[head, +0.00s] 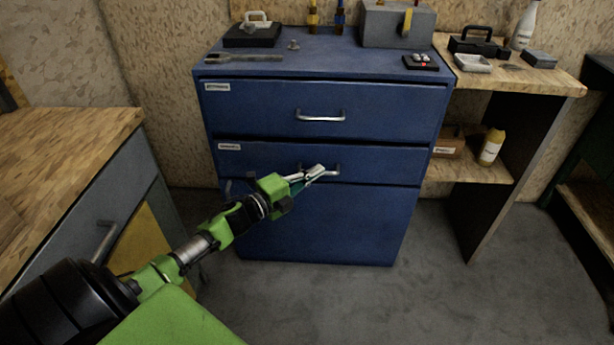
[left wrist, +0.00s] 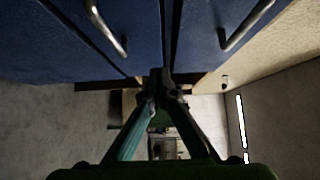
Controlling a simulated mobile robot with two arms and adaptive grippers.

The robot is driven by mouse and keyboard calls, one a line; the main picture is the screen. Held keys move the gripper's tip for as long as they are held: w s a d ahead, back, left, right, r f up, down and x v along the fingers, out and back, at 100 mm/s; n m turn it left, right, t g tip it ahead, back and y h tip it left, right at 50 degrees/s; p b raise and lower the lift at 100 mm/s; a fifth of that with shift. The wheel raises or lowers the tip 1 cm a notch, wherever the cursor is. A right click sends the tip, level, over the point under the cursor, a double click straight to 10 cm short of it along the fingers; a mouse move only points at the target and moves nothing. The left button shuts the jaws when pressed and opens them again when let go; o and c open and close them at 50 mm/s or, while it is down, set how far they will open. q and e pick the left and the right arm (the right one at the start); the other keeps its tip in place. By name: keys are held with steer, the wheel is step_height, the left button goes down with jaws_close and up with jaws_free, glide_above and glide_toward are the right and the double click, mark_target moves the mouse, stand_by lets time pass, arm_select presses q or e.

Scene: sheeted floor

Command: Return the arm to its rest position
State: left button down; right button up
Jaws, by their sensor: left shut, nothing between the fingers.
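My left gripper (head: 312,175) reaches in from the lower left of the head view on a green and black arm. It is shut, with nothing between its fingers. In the head view its fingertips overlap the handle of the middle drawer (head: 380,163) of the blue cabinet (head: 310,225). In the left wrist view the fingers (left wrist: 158,80) meet at their tips just below the blue fronts, and two metal handles (left wrist: 108,30) show beyond them. I cannot tell whether the fingertips touch the handle. My right gripper is not in view.
A wooden-topped bench (head: 70,135) with a grey drawer stands close on the left. A wooden shelf unit (head: 520,85) with a yellow bottle (head: 491,147) stands right of the cabinet. Tools and boxes, including a grey toolbox (head: 397,24), sit on the cabinet top. Grey floor (head: 400,300) is clear in front.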

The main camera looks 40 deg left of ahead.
arm_select(q)
steer(key=shift+v, duration=1.4)
steer(key=shift+f, duration=0.1)
